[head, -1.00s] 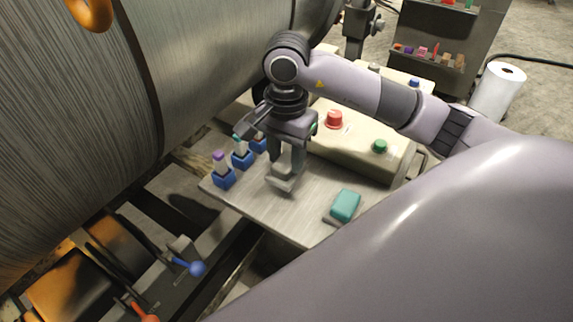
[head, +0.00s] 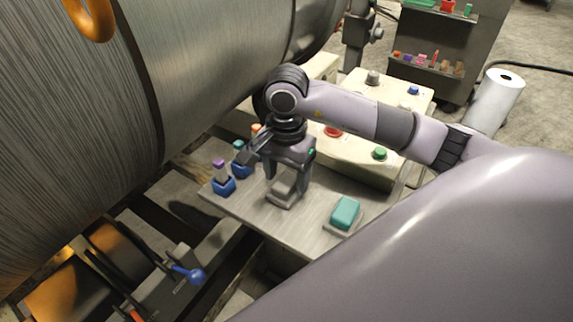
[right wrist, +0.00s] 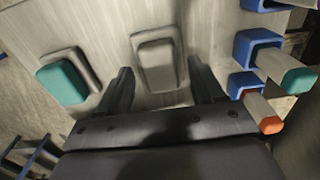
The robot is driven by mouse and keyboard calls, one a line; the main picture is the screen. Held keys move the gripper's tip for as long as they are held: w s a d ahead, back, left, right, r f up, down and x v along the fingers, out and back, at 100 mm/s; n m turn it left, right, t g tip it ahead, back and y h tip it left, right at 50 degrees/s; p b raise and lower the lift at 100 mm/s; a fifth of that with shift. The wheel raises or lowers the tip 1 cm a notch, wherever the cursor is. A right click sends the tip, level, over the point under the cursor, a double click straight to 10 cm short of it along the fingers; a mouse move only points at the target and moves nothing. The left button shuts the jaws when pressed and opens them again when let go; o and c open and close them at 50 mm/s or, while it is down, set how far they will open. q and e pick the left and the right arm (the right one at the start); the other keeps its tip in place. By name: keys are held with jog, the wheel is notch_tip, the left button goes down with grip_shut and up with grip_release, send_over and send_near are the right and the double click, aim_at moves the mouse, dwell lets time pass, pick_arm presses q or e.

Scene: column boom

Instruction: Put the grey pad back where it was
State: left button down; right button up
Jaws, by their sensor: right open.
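The grey pad (right wrist: 157,64) sits on a slightly larger grey base on the metal plate (head: 240,202). My right gripper (head: 284,190) points down at the plate, with its fingers apart. In the right wrist view the open gripper (right wrist: 160,76) has one finger on either side of the pad's near end, and I see no clear contact. In the head view the fingers hide most of the pad. A teal pad (head: 345,211) on its own grey base lies to the right; it also shows in the right wrist view (right wrist: 62,83). My left gripper is not in view.
Blue holders (head: 224,186) with coloured-tipped pegs stand along the plate's left edge. Behind is a cream control box with a red button (head: 333,131) and a green button (head: 380,153). A large metal drum (head: 70,120) fills the left. The plate's front is clear.

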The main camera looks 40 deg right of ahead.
aim_at(286, 180)
notch_tip(286, 180, up, 12)
dwell(0.6)
dwell(0.5)
